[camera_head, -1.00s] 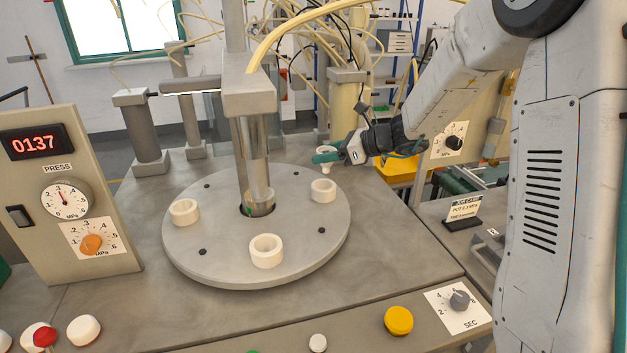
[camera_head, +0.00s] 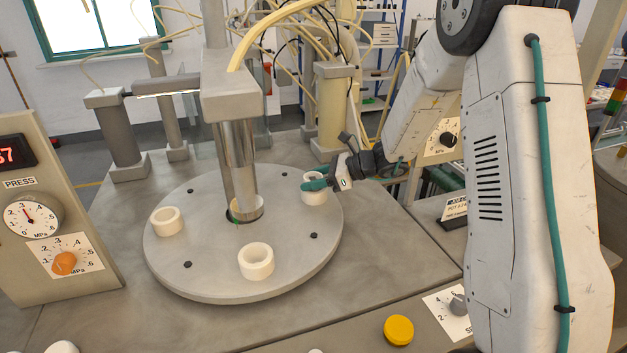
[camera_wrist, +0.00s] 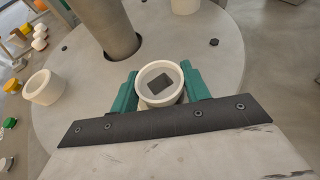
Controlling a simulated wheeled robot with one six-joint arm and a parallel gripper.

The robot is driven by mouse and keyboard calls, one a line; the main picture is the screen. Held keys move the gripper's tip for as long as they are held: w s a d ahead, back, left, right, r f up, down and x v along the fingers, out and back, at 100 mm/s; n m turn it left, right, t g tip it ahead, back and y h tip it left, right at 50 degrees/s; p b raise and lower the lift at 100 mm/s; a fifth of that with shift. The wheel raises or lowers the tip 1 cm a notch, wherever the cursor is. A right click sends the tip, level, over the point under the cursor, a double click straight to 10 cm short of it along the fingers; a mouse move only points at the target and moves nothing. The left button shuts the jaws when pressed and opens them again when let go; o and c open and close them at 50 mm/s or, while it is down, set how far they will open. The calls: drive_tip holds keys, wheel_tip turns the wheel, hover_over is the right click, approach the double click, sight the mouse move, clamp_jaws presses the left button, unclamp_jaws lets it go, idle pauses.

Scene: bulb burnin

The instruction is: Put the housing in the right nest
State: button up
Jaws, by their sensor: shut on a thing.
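The housing (camera_wrist: 160,83), a small white round cup with a dark square inside, sits between the two green fingers of my gripper (camera_wrist: 160,90) in the wrist view. My gripper (camera_head: 315,184) is shut on it, directly over the right nest. The right nest (camera_head: 314,198) is a white ring on the grey turntable (camera_head: 205,275); the fingers cover its top edge in the head view. The housing is mostly hidden there, so I cannot tell whether it is inside the nest or just above it.
Two other white nests, one at left (camera_head: 166,221) and one at front (camera_head: 256,261), look empty. The press column (camera_head: 238,165) stands at the turntable's middle, left of my gripper. The press panel (camera_head: 50,220) is at far left. A yellow button (camera_head: 398,330) is on the front edge.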

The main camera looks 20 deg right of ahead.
drive_tip(key=shift+f, duration=0.35)
drive_tip(key=shift+s+f, duration=0.15)
drive_tip(key=shift+f, duration=0.15)
drive_tip(key=o, duration=0.9)
drive_tip(key=shift+o, duration=0.2)
drive_tip(key=shift+f, duration=0.2)
drive_tip(key=shift+r, duration=0.15)
